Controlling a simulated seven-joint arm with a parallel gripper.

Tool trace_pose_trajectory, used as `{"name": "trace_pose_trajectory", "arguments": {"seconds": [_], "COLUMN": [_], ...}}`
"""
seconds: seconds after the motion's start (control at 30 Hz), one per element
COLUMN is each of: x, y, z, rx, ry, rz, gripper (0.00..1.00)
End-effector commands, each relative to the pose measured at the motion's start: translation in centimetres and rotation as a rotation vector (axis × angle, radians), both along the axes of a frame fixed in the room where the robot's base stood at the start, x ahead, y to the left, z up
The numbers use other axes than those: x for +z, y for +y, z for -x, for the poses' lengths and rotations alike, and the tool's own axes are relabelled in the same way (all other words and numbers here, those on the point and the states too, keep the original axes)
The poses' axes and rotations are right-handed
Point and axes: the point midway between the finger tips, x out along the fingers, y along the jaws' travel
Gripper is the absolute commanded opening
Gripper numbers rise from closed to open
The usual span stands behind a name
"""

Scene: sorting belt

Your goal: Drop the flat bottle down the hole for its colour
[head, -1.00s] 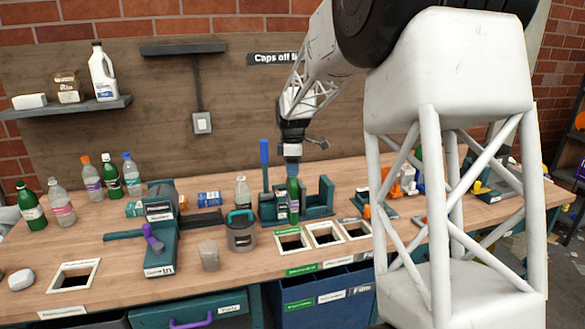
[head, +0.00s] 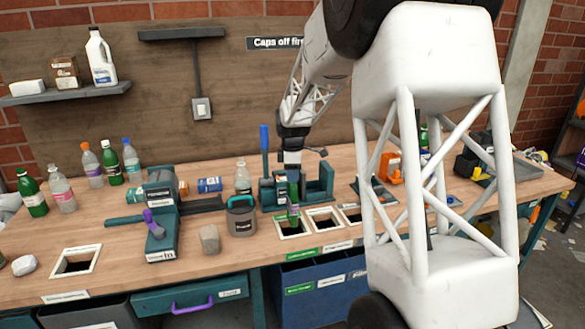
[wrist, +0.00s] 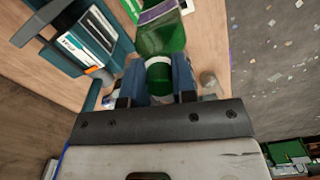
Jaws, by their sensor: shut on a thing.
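My gripper (head: 292,168) is shut on the green flat bottle (head: 293,198) and holds it upright. The bottle's lower end is in front of the green-labelled hole (head: 292,229), over or at its opening; I cannot tell whether it is inside. In the wrist view the jaws (wrist: 158,80) grip the bottle's neck, and its green body with a purple and white label (wrist: 160,12) extends away from them. Two more framed holes, a middle one (head: 324,212) and a right one (head: 351,217), lie beside it.
A teal press (head: 325,183) with a blue lever stands just behind the holes. Several upright bottles (head: 113,165) stand further left. A separate hole (head: 76,262) is at front left.

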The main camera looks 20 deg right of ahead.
Motion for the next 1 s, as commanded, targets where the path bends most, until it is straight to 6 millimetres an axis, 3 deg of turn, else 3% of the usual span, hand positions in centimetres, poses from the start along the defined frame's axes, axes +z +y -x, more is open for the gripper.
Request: {"name": "trace_pose_trajectory", "arguments": {"seconds": [0.5, 1.0], "x": [-4.2, -5.3], "y": [0.0, 0.0], "z": [0.0, 0.0], "rx": [0.000, 0.000], "ry": [0.001, 0.000], "rz": [0.000, 0.000], "gripper": [0.00, 0.00]}}
